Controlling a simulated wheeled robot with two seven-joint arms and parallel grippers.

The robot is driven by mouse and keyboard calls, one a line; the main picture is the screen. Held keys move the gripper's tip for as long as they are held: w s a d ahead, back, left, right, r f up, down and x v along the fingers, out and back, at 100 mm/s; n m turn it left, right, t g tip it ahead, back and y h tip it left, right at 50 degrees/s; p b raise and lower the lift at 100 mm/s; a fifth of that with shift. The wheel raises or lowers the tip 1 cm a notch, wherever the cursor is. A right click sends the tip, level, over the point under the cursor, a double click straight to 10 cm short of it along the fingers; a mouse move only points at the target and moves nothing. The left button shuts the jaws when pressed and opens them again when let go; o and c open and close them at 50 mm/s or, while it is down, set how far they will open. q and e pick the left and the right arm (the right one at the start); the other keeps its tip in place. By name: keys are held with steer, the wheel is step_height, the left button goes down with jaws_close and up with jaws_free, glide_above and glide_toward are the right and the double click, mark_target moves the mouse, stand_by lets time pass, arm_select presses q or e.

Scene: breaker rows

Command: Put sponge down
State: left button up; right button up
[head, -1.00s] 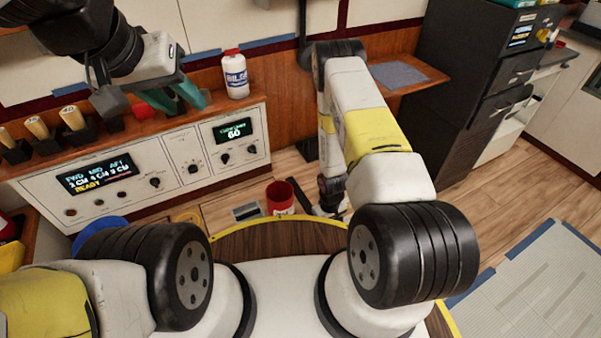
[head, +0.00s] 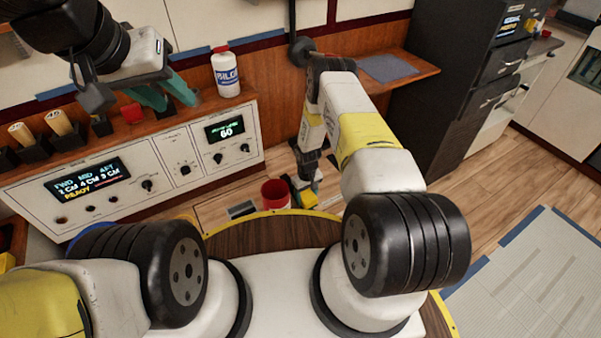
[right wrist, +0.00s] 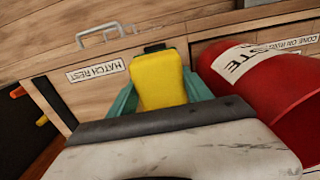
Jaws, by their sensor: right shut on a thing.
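The yellow sponge (right wrist: 158,80) stands between the teal fingers of my right gripper (right wrist: 160,92) in the right wrist view. That gripper is shut on it. In the head view the right gripper (head: 303,188) hangs low beside the red waste bin, with a bit of the yellow sponge (head: 308,198) showing. Whether the sponge touches a surface below is hidden. My left gripper (head: 165,95) is above the console shelf, its teal fingers apart and nothing seen between them.
The red waste bin (head: 277,191) is close beside the right gripper; it also shows in the right wrist view (right wrist: 270,95). A panel labelled HATCH REST (right wrist: 95,69) has a metal handle (right wrist: 108,32). A white bottle (head: 226,74) stands on the console (head: 160,160). A wooden side shelf (head: 400,72) is beyond.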

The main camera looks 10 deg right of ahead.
steer(key=shift+w+a+f, duration=0.1)
steer(key=shift+w+f, duration=0.15)
steer(key=shift+f, duration=1.5)
steer(key=shift+f, duration=0.15)
steer(key=o, duration=1.5)
steer(key=shift+c, duration=0.2)
